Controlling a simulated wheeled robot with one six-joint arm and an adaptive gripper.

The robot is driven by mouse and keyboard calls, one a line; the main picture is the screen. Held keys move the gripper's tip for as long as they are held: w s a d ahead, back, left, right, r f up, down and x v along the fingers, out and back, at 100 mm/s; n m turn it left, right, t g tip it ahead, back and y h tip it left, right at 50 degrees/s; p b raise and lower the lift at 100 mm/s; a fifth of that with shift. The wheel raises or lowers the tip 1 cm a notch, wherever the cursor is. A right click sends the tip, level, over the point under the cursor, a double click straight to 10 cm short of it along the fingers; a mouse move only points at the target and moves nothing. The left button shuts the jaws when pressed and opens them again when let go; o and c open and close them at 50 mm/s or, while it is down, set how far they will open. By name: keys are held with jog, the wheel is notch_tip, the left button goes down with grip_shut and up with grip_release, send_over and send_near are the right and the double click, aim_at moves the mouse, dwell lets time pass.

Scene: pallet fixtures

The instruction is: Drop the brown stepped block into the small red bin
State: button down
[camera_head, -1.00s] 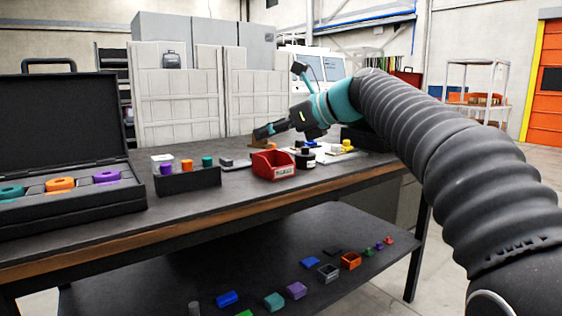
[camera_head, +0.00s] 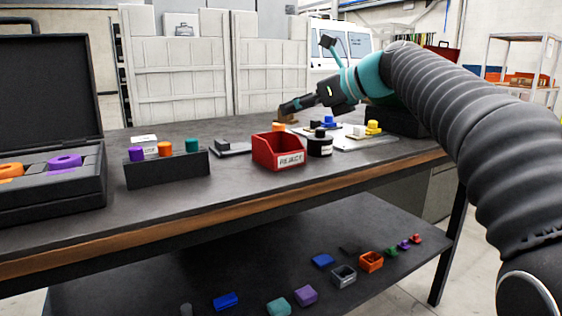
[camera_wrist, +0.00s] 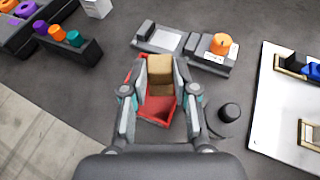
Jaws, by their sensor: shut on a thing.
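The brown stepped block (camera_wrist: 160,76) is between the fingers of my gripper (camera_wrist: 160,95) in the wrist view, and my gripper is shut on it. In the head view the block (camera_head: 286,116) shows at the tip of my gripper (camera_head: 288,108), above the back part of the table. The small red bin (camera_head: 278,152), labelled REJECT, stands on the table in front of my gripper. In the wrist view the red bin (camera_wrist: 157,113) lies beneath the block, which hides part of it. The block is held above the bin, apart from the table.
A black cylinder (camera_head: 320,144) stands right beside the bin. A white board (camera_head: 365,140) with yellow and blue pieces lies further right. A dark rack (camera_head: 165,170) with coloured pegs and an open black case (camera_head: 60,190) are at left.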

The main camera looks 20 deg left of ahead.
aim_at(296, 122)
jog(key=shift+f+b, duration=1.8)
jog(key=c, duration=0.8)
grip_release()
jog(key=v, duration=1.2)
